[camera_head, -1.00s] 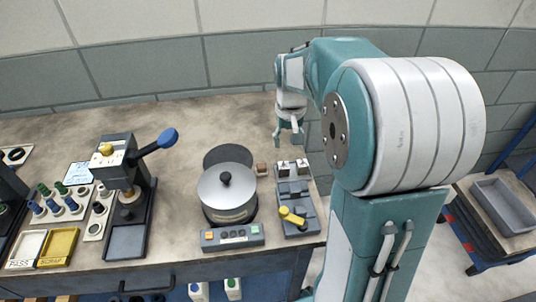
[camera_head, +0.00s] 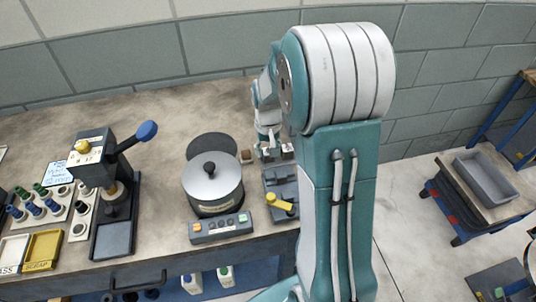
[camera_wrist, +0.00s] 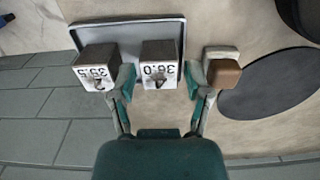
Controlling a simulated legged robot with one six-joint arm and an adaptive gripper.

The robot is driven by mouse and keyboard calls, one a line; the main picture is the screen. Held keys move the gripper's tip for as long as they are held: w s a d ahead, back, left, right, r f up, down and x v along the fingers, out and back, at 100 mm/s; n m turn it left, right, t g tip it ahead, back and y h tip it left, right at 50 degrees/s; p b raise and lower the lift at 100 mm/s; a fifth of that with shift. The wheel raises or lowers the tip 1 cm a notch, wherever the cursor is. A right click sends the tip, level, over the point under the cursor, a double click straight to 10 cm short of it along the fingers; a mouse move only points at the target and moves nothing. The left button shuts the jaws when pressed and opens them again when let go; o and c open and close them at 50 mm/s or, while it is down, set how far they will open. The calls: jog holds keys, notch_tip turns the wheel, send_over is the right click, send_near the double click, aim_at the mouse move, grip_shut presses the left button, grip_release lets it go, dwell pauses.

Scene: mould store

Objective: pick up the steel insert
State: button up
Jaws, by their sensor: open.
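Two steel blocks with dark numbers on white faces stand side by side on a grey tray (camera_wrist: 128,27), and either could be the steel insert. In the wrist view, the right block (camera_wrist: 160,62) is between the fingers of my gripper (camera_wrist: 161,82). The left block (camera_wrist: 97,66) is just outside the left finger. My gripper is open, with a finger on each side of the right block; I cannot tell whether they touch it. In the head view, my gripper (camera_head: 268,150) is low at the blocks and partly hides them; one block (camera_head: 289,151) shows at its right.
A brown block (camera_wrist: 223,73) on a pale base is close to the right finger. A dark disc (camera_wrist: 270,83) lies beyond it. In the head view, a lidded round pot (camera_head: 212,183), a grey fixture with a yellow handle (camera_head: 280,203) and a lever press (camera_head: 115,190) are nearby.

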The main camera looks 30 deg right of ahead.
jog(key=shift+f, duration=0.5)
jog(key=shift+c, duration=0.3)
grip_shut()
